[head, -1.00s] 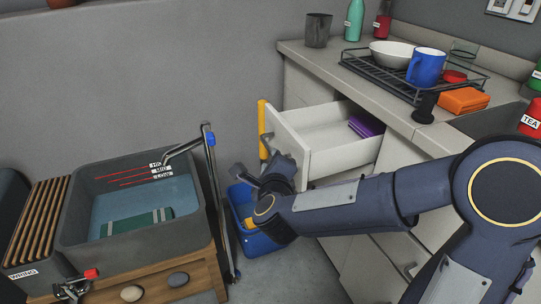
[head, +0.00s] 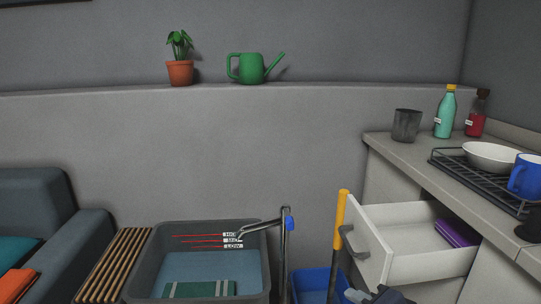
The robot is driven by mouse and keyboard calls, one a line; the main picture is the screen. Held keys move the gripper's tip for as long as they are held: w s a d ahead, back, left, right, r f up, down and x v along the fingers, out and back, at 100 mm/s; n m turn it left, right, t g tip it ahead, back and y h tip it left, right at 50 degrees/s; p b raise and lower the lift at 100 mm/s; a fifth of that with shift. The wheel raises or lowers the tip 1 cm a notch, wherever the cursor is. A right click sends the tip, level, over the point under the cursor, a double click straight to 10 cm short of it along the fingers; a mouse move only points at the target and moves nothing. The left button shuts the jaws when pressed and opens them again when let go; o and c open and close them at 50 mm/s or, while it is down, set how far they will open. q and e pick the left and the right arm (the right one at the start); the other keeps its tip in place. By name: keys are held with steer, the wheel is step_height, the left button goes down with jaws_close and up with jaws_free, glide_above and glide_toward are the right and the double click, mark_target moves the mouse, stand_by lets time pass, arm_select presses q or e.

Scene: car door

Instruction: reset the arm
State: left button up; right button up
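Only a small dark piece of my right arm and gripper (head: 372,296) shows at the bottom edge of the head view, below the open drawer. The fingers are cut off by the frame, so I cannot tell whether they are open or shut. The white drawer (head: 425,264) stands pulled out of the counter, with a grey handle (head: 354,241) on its front and a folded purple cloth (head: 456,233) inside. My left gripper is not in view.
A grey water basin (head: 258,250) with a tap (head: 286,225) stands left of the drawer. A blue bin (head: 312,284) and an upright yellow-topped pole (head: 340,217) are between them. The counter (head: 400,158) holds a cup, bottles and a dish rack (head: 452,168). A sofa (head: 35,207) is at left.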

steer(key=s+d+f+n+g, duration=0.2)
steer(key=s+f+n+g, duration=0.15)
steer(key=s, duration=0.35)
steer(key=s+d+f+n+g, duration=0.2)
steer(key=s+f+n, duration=0.15)
steer(key=s, duration=0.45)
step_height(320, 180, up, 27)
steer(key=n+p, duration=0.1)
steer(key=p, duration=2.6)
steer(key=shift+s+r+h+p, duration=0.2)
steer(key=shift+s+h+p, duration=0.1)
steer(key=shift+h, duration=0.1)
steer(key=shift+a, duration=0.1)
